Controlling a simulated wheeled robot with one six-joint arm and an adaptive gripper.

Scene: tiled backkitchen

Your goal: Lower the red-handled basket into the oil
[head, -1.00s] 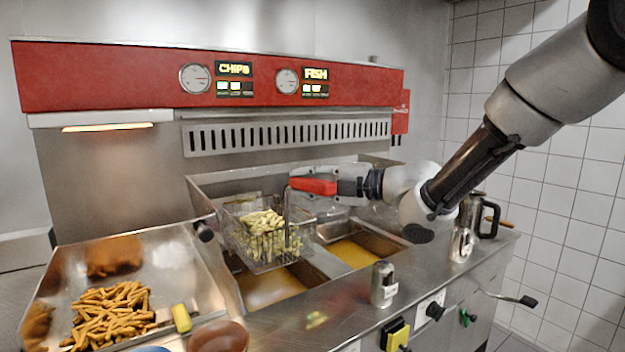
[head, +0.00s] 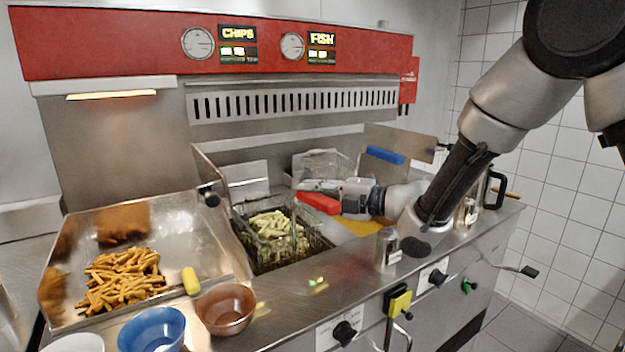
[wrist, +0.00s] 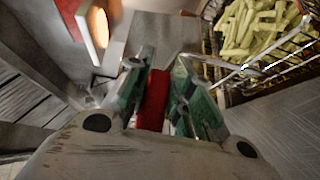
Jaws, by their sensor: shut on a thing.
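The wire basket (head: 278,238) of pale raw chips sits low in the left fryer well, its rim near the well's top edge. It also shows at the upper right of the wrist view (wrist: 255,30). My gripper (head: 338,203) is shut on the basket's red handle (head: 318,202), to the right of the basket. In the wrist view the red handle (wrist: 153,100) lies between my fingers (wrist: 155,85). Yellow oil (head: 362,228) shows in the right well, partly behind my gripper.
A tray (head: 205,240) with cooked chips (head: 122,280) and brown pieces stands at the left. A brown bowl (head: 225,309) and a blue bowl (head: 152,330) stand in front. A shaker (head: 388,248) is on the front ledge. A second basket (head: 322,168) with a blue handle (head: 385,155) is behind.

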